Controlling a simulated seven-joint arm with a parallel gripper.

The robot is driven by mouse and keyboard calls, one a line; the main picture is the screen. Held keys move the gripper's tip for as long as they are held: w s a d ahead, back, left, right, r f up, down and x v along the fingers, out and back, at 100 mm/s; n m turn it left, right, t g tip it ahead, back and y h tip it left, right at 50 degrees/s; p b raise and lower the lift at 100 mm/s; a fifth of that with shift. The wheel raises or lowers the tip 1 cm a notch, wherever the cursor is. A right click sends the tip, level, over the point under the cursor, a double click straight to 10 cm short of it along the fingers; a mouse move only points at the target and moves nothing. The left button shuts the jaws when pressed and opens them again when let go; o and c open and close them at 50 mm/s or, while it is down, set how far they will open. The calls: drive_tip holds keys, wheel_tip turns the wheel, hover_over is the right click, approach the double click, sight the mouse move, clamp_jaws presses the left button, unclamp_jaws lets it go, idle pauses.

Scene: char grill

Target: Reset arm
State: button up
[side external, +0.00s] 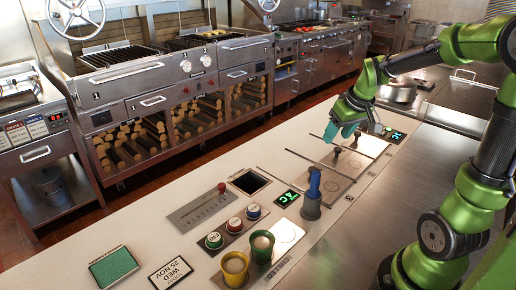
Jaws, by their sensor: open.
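My gripper (331,133) has teal fingers and hangs at the end of my green and black arm, above the far part of the light counter (140,228). It points down near two small dark-handled tools (337,151) that stand on a grey plate. The fingers look empty, and I see nothing held between them. The gap between the fingers is too small to make out clearly.
A blue-handled tool (313,185) stands upright mid-counter. Green and yellow cups (235,264), coloured buttons (233,225), a green pad (113,266) and a date card (171,272) lie nearer. Thin rods (305,159) cross the plates. A metal pot (398,90) stands behind the arm.

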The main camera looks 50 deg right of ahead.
drive_tip(key=s+a+r+t+y, duration=0.1)
drive_tip(key=s+a+r, duration=0.2)
drive_tip(key=a, duration=0.7)
drive_tip(key=s+a+r+t+y, duration=0.2)
drive_tip(key=s+a, duration=0.3)
drive_tip(key=a, duration=0.5)
drive_tip(key=shift+s+r, duration=0.15)
drive_tip(key=shift+r, duration=0.3)
